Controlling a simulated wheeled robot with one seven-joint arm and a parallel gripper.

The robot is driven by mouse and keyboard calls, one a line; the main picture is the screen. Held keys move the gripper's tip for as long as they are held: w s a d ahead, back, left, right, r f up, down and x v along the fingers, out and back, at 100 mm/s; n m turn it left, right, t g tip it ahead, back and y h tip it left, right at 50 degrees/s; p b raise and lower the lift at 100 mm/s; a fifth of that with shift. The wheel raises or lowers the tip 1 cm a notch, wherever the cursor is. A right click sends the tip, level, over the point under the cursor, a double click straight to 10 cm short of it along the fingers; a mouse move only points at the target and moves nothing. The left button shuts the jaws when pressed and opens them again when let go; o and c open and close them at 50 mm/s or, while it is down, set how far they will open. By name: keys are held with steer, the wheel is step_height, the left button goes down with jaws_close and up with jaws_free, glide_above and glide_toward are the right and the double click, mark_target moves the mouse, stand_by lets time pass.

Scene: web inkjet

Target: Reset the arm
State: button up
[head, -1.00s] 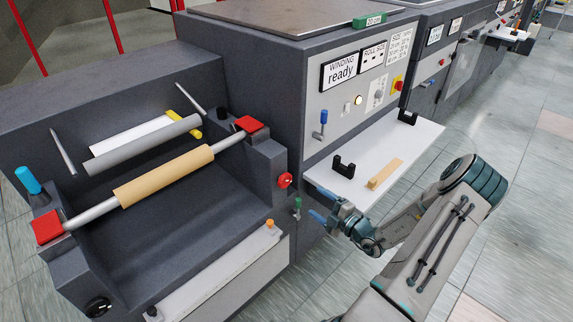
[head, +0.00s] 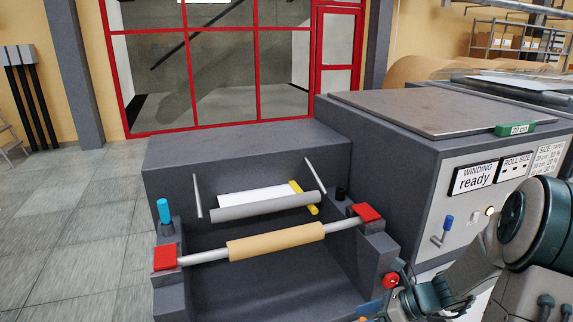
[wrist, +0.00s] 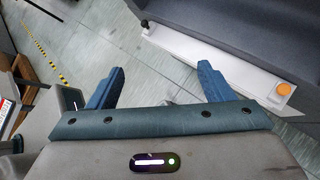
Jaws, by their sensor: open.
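My gripper (wrist: 160,90) shows in the wrist view with its two blue fingers spread apart and nothing between them. Below and beyond it are the floor and the low front of the grey machine. In the head view my arm is at the lower right, folded in front of the winding machine. A blue finger (head: 370,309) of my gripper shows at the bottom edge, near the red knob on the machine's right side. The rest of the gripper is partly cut off by the frame.
The winding machine (head: 240,142) holds a tan roll (head: 275,242) on a shaft between red clamps. A control cabinet (head: 400,140) with a "WINDING ready" sign (head: 474,177) stands at right. A white ledge with an orange knob (wrist: 284,89) is near my gripper. Open floor (head: 75,220) lies at left.

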steer(key=s+a+r+n+h, duration=0.1)
steer(key=s+r+n+h, duration=0.4)
steer(key=n, duration=0.8)
steer(key=s+a+r+n+h, duration=0.1)
steer(key=s+r+n+h, duration=0.4)
steer(key=n, duration=0.7)
steer(key=s+r, duration=0.2)
steer(key=s, duration=0.1)
steer(key=shift+s+a+r+n+t, duration=0.25)
steer(key=shift+s+r+n+t, duration=0.05)
steer(key=shift+s+n, duration=0.1)
